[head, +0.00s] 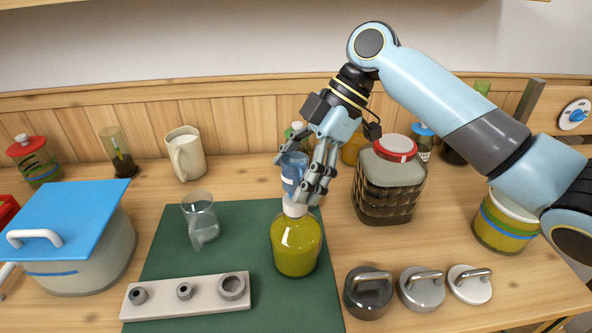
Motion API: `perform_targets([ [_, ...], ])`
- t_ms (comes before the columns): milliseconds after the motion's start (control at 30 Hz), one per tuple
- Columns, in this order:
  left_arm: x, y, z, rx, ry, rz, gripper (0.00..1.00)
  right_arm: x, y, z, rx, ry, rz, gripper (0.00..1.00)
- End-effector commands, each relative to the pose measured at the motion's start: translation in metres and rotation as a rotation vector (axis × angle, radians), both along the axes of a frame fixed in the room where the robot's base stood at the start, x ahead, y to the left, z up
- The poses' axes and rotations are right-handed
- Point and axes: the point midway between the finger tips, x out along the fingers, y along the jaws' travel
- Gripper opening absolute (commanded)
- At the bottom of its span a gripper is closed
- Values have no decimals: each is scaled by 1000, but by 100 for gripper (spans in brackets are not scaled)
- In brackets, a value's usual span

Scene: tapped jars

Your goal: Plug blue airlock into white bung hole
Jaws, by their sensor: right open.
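A round jar of yellow-green liquid (296,248) stands upright on the green mat (250,222), with a white bung (294,206) in its neck. A translucent blue piece, seemingly the blue airlock (291,172), shows upright just above the bung. My right gripper (318,188) is open, its fingers pointing down beside the airlock's right side and close to the bung. The fingers partly cover the airlock and its lower end, so I cannot tell whether it sits in the hole. My left gripper is not in view.
A clear cup (201,220) and a grey holed rack (205,296) are on the mat. A large red-lidded jar (388,190) stands close right. A cream pitcher (186,155) stands behind.

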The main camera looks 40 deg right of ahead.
Motion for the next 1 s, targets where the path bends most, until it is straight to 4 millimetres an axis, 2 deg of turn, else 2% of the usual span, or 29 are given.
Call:
perform_targets([
  [1000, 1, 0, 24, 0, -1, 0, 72, -4, -14, 22, 0, 0, 0, 81],
])
